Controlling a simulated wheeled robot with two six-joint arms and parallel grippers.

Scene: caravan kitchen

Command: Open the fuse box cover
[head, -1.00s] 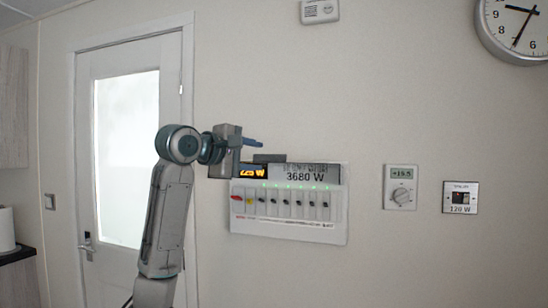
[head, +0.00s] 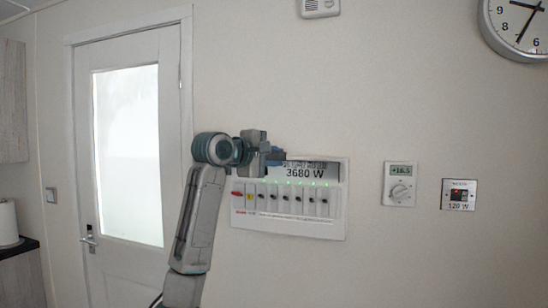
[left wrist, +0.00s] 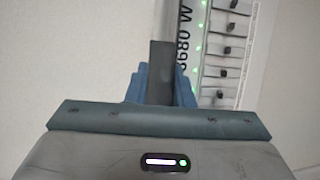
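The white fuse box (head: 290,228) is on the wall right of the door. It has a row of small switches with green lights and a display (head: 307,172) reading 3680 W. I cannot make out a separate cover edge or whether it is ajar. My left gripper (head: 277,156) is at the box's upper left, hiding that corner. In the left wrist view, a dark grey bar (left wrist: 160,65), apparently the cover's handle, fills the gap between the blue fingers (left wrist: 160,92); I see no gap beside it. The switches (left wrist: 226,50) show to its right. My right gripper is out of view.
A thermostat (head: 400,184) and a small 120 W panel (head: 459,195) are on the wall to the right. A clock (head: 518,28) and a white detector (head: 320,7) are higher up. The door (head: 130,160) is at left. The wall below the box is bare.

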